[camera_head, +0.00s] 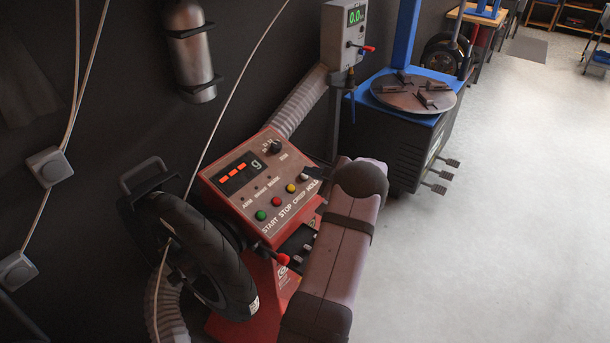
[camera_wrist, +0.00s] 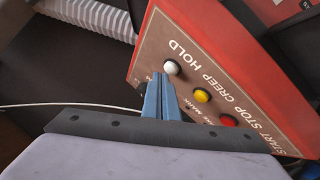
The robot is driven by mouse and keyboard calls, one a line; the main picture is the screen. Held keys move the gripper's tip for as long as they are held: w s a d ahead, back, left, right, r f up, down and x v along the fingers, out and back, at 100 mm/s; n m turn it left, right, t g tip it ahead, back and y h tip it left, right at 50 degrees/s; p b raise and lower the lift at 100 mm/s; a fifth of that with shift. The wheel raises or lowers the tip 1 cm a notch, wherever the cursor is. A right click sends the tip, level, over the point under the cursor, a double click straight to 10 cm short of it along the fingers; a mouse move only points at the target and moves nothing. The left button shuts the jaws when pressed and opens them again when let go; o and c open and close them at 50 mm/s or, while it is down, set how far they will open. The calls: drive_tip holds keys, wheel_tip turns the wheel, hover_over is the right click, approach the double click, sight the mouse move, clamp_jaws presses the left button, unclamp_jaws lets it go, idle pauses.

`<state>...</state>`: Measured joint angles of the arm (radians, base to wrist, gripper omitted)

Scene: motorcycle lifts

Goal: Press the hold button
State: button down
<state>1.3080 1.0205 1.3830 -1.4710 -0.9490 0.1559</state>
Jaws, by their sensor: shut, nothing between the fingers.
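The hold button is the white round button (camera_wrist: 171,67) beside the word HOLD on the sloping panel of a red control box (camera_head: 250,170). In the wrist view it is clear, just right of my fingertips. My gripper (camera_wrist: 160,77) is shut and empty, its two blue fingers together. The tips overlap the panel in the picture, close to the white button; I cannot tell the gap or whether they touch. The yellow creep button (camera_wrist: 202,95) and red stop button (camera_wrist: 230,120) lie further right. The green start button (camera_head: 260,215) shows in the head view.
A motorcycle wheel (camera_head: 202,257) stands left of the control box. A ribbed hose (camera_head: 300,101) runs behind it. A tyre changer with a round turntable (camera_head: 418,91) stands behind to the right. The floor (camera_head: 480,240) at the right is clear.

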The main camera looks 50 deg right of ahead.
drive_tip(key=r+p, duration=0.1)
drive_tip(key=s+r+p, duration=0.1)
drive_tip(key=r+p, duration=0.1)
drive_tip(key=s+r+p, duration=0.1)
drive_tip(key=r, duration=0.1)
drive_tip(key=shift+s+r+p, duration=0.15)
drive_tip(key=shift+r+p, duration=0.05)
drive_tip(key=shift+p, duration=0.15)
idle(0.3)
